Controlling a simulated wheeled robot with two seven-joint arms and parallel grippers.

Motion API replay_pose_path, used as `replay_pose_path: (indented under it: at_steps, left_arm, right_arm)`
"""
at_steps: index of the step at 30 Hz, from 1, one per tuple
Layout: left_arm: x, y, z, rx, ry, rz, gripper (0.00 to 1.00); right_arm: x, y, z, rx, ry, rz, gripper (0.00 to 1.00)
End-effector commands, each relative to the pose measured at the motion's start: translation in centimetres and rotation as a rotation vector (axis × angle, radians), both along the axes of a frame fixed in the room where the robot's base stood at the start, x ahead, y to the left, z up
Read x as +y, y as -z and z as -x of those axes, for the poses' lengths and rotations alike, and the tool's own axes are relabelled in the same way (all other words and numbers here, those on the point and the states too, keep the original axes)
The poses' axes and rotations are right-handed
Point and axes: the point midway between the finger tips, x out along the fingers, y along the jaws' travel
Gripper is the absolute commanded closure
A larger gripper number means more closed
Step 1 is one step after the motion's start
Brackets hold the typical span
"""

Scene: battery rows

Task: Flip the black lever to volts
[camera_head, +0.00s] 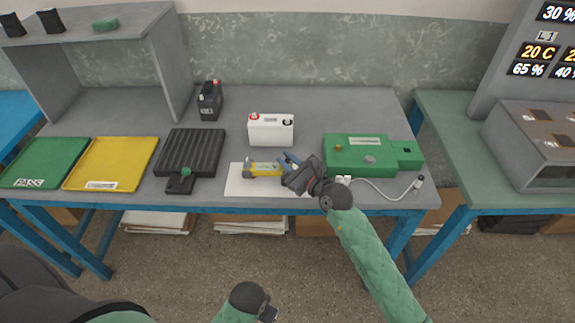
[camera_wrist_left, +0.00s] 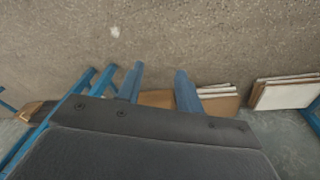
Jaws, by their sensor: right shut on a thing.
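A small yellow device (camera_head: 262,169) with a grey end lies on a white sheet (camera_head: 238,186) at the middle front of the bench. My right gripper (camera_head: 284,164) is at its right end, shut on it as far as I can see; the fingers and hand hide that part. I cannot make out a black lever or a volts mark on the device at this size. A green box (camera_head: 345,160) with a grey round knob is to the right. My left gripper (camera_wrist_left: 160,67) is open and empty over the floor, in front of the bench.
A white battery (camera_head: 270,131) stands behind the device, and a black battery (camera_head: 209,101) farther back. A black ribbed tray (camera_head: 192,150), a yellow tray (camera_head: 110,163) and a green tray (camera_head: 45,163) are to the left. A white cable (camera_head: 380,192) lies by the front edge.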

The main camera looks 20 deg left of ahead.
Motion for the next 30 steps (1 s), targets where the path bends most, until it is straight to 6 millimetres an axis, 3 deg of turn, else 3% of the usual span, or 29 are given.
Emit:
replay_pose_path:
  at_steps: [6, 17, 30]
  left_arm:
    - [0.1, -4.7, 0.7, -0.007, -0.001, 0.007, 0.64]
    - [0.4, -10.0, 2.3, -0.010, -0.001, 0.015, 0.64]
    - [-2.1, -6.4, 0.9, -0.076, 0.027, 0.071, 0.64]
  right_arm:
    - [0.0, 0.3, 0.1, -0.038, 0.000, -0.010, 1.00]
    - [-0.1, 0.3, 0.3, -0.082, 0.000, -0.023, 1.00]
    - [-0.2, 0.4, 0.4, -0.141, 0.000, -0.040, 1.00]
